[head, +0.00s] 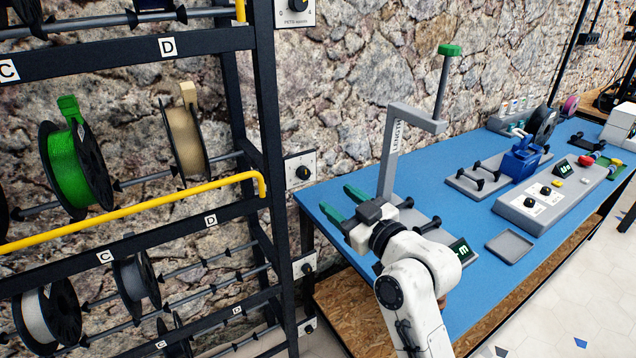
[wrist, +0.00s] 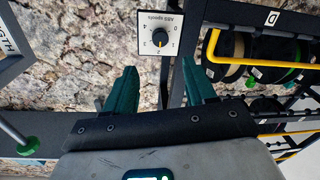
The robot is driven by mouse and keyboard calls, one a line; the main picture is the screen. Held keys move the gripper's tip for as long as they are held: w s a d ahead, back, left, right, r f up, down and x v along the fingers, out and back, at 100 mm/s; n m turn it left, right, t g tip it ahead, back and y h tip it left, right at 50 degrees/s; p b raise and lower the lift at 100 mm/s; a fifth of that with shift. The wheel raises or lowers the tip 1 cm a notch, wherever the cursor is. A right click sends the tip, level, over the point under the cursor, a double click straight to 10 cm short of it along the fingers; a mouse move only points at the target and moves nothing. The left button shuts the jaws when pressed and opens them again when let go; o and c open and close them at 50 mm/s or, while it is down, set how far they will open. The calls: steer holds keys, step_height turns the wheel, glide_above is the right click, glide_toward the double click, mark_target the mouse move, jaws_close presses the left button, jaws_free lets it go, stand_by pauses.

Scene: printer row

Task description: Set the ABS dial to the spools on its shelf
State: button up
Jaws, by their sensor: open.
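The ABS dial (wrist: 160,39) shows upside down in the wrist view, a black knob on a white plate marked "ABS spools". In the head view the dial (head: 302,172) sits on the rack's right post. My gripper (head: 341,203) is open and empty, right of and below the dial; its green fingers (wrist: 158,78) lie apart from it. On the shelf beside it hang a green spool (head: 72,170) and a tan spool (head: 186,142), with a dark edge at the far left.
A yellow bar (head: 140,208) runs along the front of that shelf. Other dials, including the PETG dial (head: 296,7), are on the same post. A grey length post (head: 391,150) stands on the blue bench (head: 455,220) close behind my gripper.

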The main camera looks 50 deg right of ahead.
mark_target(306, 175)
steer(key=p+x, duration=0.1)
steer(key=x, duration=0.9)
steer(key=shift+w, duration=0.3)
jaws_close()
